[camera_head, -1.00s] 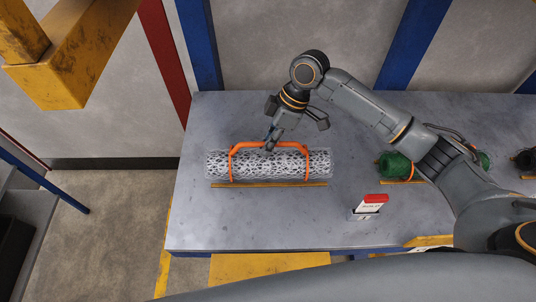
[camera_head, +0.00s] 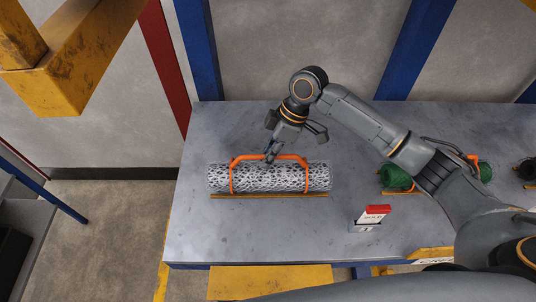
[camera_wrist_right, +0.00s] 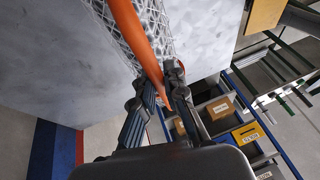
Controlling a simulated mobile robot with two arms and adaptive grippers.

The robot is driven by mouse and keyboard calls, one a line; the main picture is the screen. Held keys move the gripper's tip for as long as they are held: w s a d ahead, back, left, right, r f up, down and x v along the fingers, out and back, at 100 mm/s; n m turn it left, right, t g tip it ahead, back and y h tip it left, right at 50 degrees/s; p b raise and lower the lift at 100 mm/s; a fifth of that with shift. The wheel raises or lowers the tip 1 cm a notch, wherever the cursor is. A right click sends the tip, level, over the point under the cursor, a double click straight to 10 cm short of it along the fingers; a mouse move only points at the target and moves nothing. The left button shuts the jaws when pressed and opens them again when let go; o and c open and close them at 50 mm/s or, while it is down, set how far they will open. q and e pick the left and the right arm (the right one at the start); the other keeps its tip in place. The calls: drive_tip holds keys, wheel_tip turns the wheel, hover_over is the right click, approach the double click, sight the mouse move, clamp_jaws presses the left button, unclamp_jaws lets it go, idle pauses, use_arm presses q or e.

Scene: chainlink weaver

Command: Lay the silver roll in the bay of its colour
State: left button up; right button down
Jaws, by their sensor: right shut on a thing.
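The silver mesh roll (camera_head: 268,179) lies lengthwise across the left part of the grey table, just behind a thin yellow-brown strip (camera_head: 268,196). An orange carrying handle (camera_head: 285,157) arches over it. My right gripper (camera_head: 271,155) comes down from behind and is shut on the middle of the handle. The right wrist view shows the orange handle (camera_wrist_right: 135,35) between the two fingers (camera_wrist_right: 157,87), with the silver mesh (camera_wrist_right: 150,22) beside it. I cannot tell whether the roll rests on the table or hangs slightly above it. My left gripper is out of view.
A red and white label stand (camera_head: 372,217) is right of the roll on the grey table (camera_head: 230,235). A green roll (camera_head: 397,177) and a dark roll (camera_head: 527,168) lie further right, partly behind my right arm. A yellow beam (camera_head: 85,65) crosses the upper left.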

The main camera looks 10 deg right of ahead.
drive_tip(key=shift+f, duration=0.35)
drive_tip(key=c, duration=1.3)
unclamp_jaws()
drive_tip(key=shift+f, duration=0.1)
drive_tip(key=shift+s+f, duration=0.1)
drive_tip(key=v, duration=1.2)
